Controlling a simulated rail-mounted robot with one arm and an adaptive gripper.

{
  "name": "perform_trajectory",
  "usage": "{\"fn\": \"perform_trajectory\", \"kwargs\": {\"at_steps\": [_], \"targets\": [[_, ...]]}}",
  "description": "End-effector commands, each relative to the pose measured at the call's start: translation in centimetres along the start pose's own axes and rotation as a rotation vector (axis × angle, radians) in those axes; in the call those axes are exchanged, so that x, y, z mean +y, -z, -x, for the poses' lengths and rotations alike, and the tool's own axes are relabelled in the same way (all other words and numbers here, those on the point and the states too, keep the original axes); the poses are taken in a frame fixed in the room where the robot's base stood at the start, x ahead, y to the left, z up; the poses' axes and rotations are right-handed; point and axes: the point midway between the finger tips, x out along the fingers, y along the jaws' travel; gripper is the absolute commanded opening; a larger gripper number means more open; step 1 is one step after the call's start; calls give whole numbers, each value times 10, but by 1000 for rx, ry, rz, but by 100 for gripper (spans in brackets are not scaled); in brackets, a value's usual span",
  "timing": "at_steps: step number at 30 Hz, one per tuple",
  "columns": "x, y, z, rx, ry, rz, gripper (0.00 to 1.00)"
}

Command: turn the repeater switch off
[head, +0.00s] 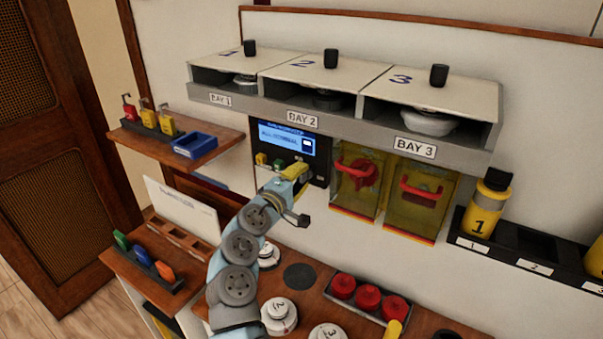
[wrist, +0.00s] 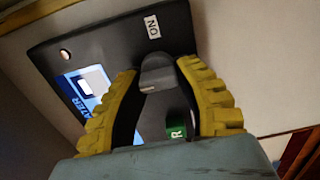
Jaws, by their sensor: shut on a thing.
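The repeater switch is a dark grey knob (wrist: 157,72) on a black panel (wrist: 110,42), seen in the wrist view. The knob's exact setting is hard to tell. In the head view my gripper (head: 294,172) is at the wall panel under the blue screen (head: 287,138) and hides the knob.
Yellow boxes with red handles (head: 358,172) are close to the right of my gripper. The bay shelf (head: 302,122) overhangs above. A small shelf with a blue tray (head: 194,145) is at the left. Red round pieces (head: 368,298) and white numbered discs (head: 279,310) stand on the bench below.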

Motion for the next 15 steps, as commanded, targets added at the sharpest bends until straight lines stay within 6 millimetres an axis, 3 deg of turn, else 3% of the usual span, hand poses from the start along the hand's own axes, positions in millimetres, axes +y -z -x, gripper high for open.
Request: {"fn": "perform_trajectory", "kwargs": {"at_steps": [14,15], "targets": [[-4,-1,-1,-1,5,12,0],[-4,-1,-1,-1,5,12,45]]}}
